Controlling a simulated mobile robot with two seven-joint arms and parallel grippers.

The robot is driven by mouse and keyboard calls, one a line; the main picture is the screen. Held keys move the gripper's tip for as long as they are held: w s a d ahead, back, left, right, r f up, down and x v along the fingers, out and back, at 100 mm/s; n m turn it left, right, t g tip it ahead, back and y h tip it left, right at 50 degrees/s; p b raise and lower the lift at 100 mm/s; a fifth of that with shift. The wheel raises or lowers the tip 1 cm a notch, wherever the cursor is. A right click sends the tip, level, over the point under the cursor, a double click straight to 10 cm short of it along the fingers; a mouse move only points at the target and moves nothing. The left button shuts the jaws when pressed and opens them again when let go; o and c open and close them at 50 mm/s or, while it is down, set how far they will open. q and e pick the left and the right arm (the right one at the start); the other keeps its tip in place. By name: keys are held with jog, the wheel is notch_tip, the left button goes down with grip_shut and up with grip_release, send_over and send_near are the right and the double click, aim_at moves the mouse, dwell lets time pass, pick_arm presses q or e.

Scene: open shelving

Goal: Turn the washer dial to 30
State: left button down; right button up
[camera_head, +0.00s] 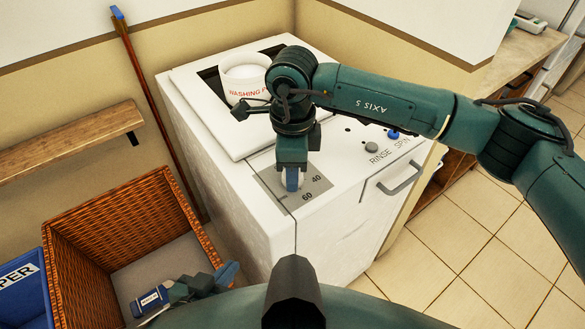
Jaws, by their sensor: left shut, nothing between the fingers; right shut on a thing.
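The white washer (230,150) stands in the middle, its top lid area at the back and a grey dial panel (272,182) near its front left corner. My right gripper (292,184) reaches down over the panel, shut on the dial (301,179). Only a pale sliver of the dial shows beside the fingers, so its pointing direction is hidden.
A white washing powder tub (245,80) stands in the washer's top recess. A grey knob (372,147) and blue knob (393,134) sit by RINSE and SPIN. The wicker basket (115,225) and a blue bin (22,285) stand left. Tiled floor (470,250) is clear at right.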

dwell(0.3)
jog(key=o, duration=1)
jog(key=shift+r, duration=0.1)
notch_tip(320, 180, up, 13)
jog(key=shift+r+b, duration=0.1)
jog(key=shift+b, duration=0.2)
